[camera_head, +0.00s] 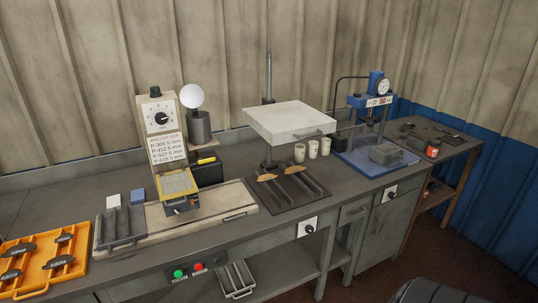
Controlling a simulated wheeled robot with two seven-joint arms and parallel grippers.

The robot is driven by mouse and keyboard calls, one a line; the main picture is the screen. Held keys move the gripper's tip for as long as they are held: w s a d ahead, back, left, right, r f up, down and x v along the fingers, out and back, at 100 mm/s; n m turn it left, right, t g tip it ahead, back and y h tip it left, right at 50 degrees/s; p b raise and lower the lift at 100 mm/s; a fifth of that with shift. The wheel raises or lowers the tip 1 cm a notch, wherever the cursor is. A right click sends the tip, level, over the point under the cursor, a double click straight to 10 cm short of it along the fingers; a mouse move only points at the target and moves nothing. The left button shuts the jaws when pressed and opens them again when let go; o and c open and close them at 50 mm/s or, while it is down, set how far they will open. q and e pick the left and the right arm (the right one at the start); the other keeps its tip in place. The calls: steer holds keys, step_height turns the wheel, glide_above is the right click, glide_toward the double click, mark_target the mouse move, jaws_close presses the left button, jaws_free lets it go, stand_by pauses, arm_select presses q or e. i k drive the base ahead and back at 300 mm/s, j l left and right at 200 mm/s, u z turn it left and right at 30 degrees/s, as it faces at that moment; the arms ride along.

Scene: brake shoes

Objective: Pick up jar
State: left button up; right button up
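A small dark jar with a red-orange label (432,149) stands upright near the front edge of the side table (455,139) at the right. Another small reddish object, perhaps a second jar, is partly visible on the shelf below that table. Several white cups (312,149) stand in a row on the main bench, left of the blue press. Neither of my grippers is in view.
A blue press with a dial gauge (378,88) stands left of the jar, on a blue base (345,160). Dark parts (430,132) lie behind the jar. An orange tray (20,288) is at far left. A dark rounded object (435,291) is at bottom right.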

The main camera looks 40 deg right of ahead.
mark_target(432, 150)
steer(key=z, duration=2.55)
steer(key=i+l+z, duration=0.35)
steer(key=i, duration=0.75)
steer(key=i+l+z, duration=0.1)
steer(key=i+z, duration=0.25)
steer(key=i, duration=0.75)
steer(key=i+l+u, duration=0.1)
steer(key=i+u, duration=0.25)
steer(key=i, duration=0.2)
steer(key=i+l+u, duration=0.35)
steer(key=i, duration=0.2)
steer(key=i+l+u, duration=0.4)
steer(key=i+j, duration=0.05)
steer(key=i, duration=0.1)
